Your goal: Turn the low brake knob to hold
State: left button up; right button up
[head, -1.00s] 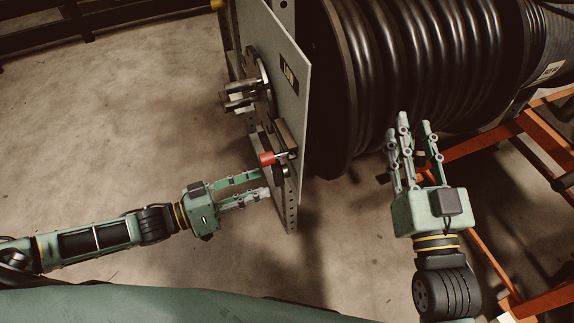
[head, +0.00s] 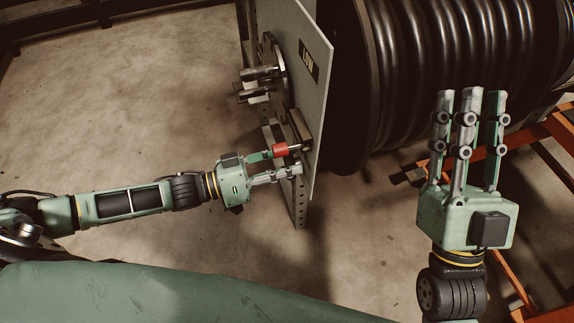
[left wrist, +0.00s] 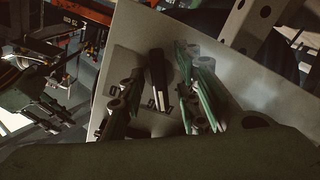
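The upright grey panel (head: 300,105) carries a dark label (head: 309,62) that seems to read LOW. A red-capped handle (head: 280,150) sticks out low on its left side. My left gripper (head: 285,162) points right at the panel, its fingers open beside the red cap; contact is unclear. In the left wrist view, a dark knob (left wrist: 157,70) with a pale line stands between the spread fingers of my left gripper (left wrist: 158,90), apparently with gaps on both sides. Letters on the panel are partly hidden. My right gripper (head: 470,100) is open and empty, fingers pointing up.
A large drum of black hose (head: 440,80) stands right of the panel. Orange frame beams (head: 540,170) lie below it, near my right gripper. Metal pegs on a round dark plate (head: 262,75) stick out above the red cap. The floor at left is clear.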

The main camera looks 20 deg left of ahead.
pick_arm(q)
jog(key=shift+c, duration=0.5)
grip_shut()
jog(key=shift+a, duration=0.1)
